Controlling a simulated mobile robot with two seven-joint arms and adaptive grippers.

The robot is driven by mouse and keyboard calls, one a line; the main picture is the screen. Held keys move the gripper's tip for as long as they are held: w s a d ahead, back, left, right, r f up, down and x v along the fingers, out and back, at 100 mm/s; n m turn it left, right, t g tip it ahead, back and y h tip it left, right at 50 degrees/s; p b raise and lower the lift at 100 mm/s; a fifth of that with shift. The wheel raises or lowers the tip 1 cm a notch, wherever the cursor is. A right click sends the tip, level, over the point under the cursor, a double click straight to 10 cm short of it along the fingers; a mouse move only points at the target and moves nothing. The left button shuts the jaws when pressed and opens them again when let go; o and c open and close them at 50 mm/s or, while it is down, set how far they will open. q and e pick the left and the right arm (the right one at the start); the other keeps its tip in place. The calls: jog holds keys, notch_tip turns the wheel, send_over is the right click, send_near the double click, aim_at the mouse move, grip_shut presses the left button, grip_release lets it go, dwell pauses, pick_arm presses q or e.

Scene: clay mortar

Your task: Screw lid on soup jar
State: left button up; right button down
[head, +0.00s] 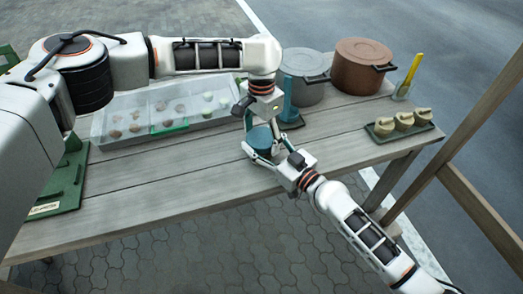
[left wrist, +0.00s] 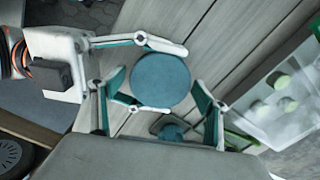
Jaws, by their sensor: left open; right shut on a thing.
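A teal-blue soup jar (head: 262,146) stands upright near the table's front edge. In the left wrist view its round, flat blue top (left wrist: 160,80) faces the camera. I cannot tell from these views whether that top is a separate lid seated on the jar. My right gripper (head: 261,139) comes from the front right and is shut on the jar, one finger on each side. My left gripper (head: 258,116) points down from above the jar, open. In the left wrist view its fingers stand apart on both sides of the round top.
A blue upright piece (head: 287,98) on a dark base stands close behind the jar. A clear tray (head: 120,125) of small pieces lies left. Grey (head: 308,92) and brown (head: 360,66) pots stand behind. A green tray (head: 382,138) is right. The front table strip is clear.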

pick_arm(q)
jog(key=shift+f, duration=0.1)
jog(key=c, duration=1.2)
jog(key=shift+o, duration=0.3)
jog(key=m, duration=0.4)
jog(key=shift+d, duration=0.1)
pick_arm(e)
jog(key=shift+a, duration=0.1)
pick_arm(q)
jog(key=o, duration=1.2)
